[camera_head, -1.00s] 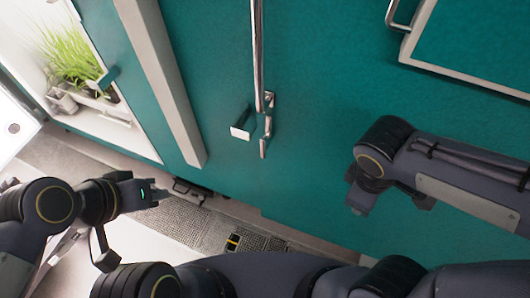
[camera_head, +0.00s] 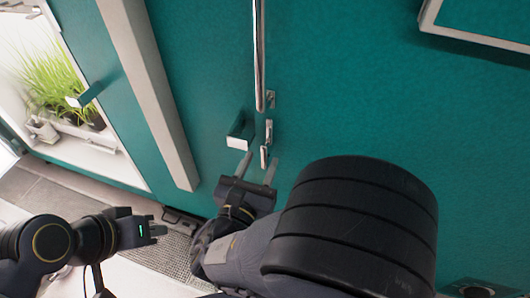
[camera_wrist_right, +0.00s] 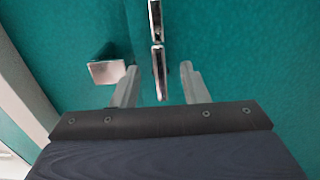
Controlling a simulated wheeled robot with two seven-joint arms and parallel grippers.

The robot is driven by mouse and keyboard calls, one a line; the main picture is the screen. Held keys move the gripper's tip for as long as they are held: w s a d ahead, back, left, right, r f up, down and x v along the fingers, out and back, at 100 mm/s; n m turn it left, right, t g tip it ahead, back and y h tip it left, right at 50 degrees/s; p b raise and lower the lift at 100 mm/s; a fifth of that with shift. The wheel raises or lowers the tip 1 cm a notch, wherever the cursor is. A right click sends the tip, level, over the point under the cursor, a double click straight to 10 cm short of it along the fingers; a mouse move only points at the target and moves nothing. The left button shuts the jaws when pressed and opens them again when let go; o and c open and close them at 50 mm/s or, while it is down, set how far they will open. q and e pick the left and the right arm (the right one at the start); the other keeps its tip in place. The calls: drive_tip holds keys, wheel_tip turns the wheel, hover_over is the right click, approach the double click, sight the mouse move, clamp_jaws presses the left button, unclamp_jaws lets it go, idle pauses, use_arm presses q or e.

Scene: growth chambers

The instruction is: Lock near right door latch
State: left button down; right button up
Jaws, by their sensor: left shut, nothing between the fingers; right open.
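The door latch (camera_head: 266,150) is a small metal lever hanging at the foot of a long vertical rod (camera_head: 259,55) on the teal door. In the right wrist view the latch (camera_wrist_right: 159,70) hangs roughly vertical, between the two finger lines. My right gripper (camera_head: 257,164) is open just below the latch, its fingers pointing up to either side of it. I cannot tell whether they touch it. A square metal catch (camera_head: 238,142) sticks out left of the latch and shows left of the fingers (camera_wrist_right: 107,72). My left gripper (camera_head: 158,230) is shut and empty at lower left.
A pale vertical door frame post (camera_head: 155,100) stands left of the latch. Further left is a lit chamber with green plants (camera_head: 55,85). A pale-framed panel (camera_head: 475,40) is at upper right. My right arm covers much of the lower door.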

sight(263, 156)
drive_tip(key=shift+x, duration=2)
clamp_jaws()
